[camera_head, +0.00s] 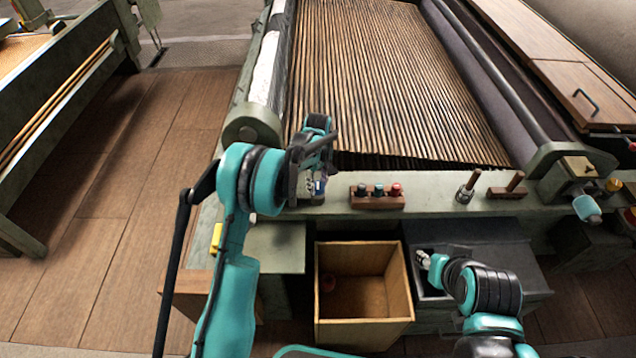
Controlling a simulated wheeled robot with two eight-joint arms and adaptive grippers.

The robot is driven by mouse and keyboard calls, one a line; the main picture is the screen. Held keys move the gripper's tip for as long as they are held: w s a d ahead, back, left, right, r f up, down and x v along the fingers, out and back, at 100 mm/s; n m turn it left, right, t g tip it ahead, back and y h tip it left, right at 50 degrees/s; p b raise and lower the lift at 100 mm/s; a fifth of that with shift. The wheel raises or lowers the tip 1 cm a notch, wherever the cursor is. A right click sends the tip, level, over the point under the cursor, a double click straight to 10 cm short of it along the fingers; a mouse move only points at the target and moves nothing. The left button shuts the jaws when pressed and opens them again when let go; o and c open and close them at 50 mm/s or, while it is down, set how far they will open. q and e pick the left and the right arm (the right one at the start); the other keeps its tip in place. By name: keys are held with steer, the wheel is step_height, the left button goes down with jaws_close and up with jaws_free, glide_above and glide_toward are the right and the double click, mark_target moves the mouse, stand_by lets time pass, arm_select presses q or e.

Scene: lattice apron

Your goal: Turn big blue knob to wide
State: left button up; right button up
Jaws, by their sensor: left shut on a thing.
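My left arm comes in from the left, and its gripper (311,183) points down at the left part of the green front rail. It is shut on the big blue knob (321,186). Only a small blue patch of the knob shows beside the fingers. The knob's pointer and any markings are hidden or too small to read. My right gripper (424,260) is low at the right, over a dark tray and apart from the rail. Its fingers are too small to tell open from shut.
On the rail stand a wooden block with several small coloured pegs (377,195), a metal lever (467,187) and a wooden-handled part (507,186). Behind lies the slatted apron (390,80).

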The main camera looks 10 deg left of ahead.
mark_target(318, 185)
stand_by(0.3)
arm_select(q)
steer(key=o, duration=1.2)
steer(key=shift+c, duration=0.2)
step_height(318, 185, up, 12)
